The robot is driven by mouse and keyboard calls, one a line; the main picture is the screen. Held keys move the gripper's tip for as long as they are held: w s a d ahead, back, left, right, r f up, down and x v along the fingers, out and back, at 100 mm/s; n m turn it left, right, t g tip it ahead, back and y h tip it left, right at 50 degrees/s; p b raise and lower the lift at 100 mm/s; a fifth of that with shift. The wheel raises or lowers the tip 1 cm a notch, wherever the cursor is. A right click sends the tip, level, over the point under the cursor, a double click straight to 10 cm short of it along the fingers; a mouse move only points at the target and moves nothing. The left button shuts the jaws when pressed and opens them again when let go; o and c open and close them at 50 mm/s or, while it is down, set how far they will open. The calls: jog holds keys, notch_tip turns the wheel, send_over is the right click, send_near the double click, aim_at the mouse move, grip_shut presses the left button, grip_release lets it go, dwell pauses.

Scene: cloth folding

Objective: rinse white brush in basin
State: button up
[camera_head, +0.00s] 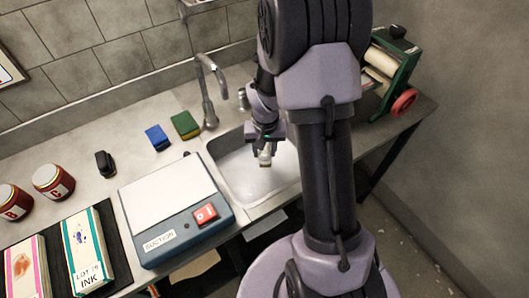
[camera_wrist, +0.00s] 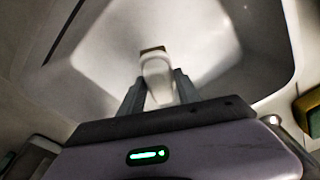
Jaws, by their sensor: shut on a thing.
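The white brush (camera_wrist: 157,77) is held between the fingers of my gripper (camera_wrist: 160,88), with its brownish bristle end pointing away from the gripper. In the head view my gripper (camera_head: 265,147) is over the basin (camera_head: 233,172), and the brush (camera_head: 265,158) hangs below it, inside the basin's outline. The basin (camera_wrist: 85,60) is a light sink with rounded corners and fills much of the wrist view. I cannot tell whether the bristles touch the basin floor or any water. My arm hides the right part of the basin in the head view.
A faucet (camera_head: 207,95) stands behind the basin. A green-yellow sponge (camera_head: 185,125) and a blue sponge (camera_head: 157,137) lie left of it. A suction box (camera_head: 174,210) with a red switch stands left of the basin. A green roller press (camera_head: 390,75) is at the right.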

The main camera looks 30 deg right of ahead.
jog(key=shift+r+p, duration=3.7)
jog(key=shift+r, duration=1.45)
notch_tip(320, 180, up, 4)
jog(key=p, duration=0.3)
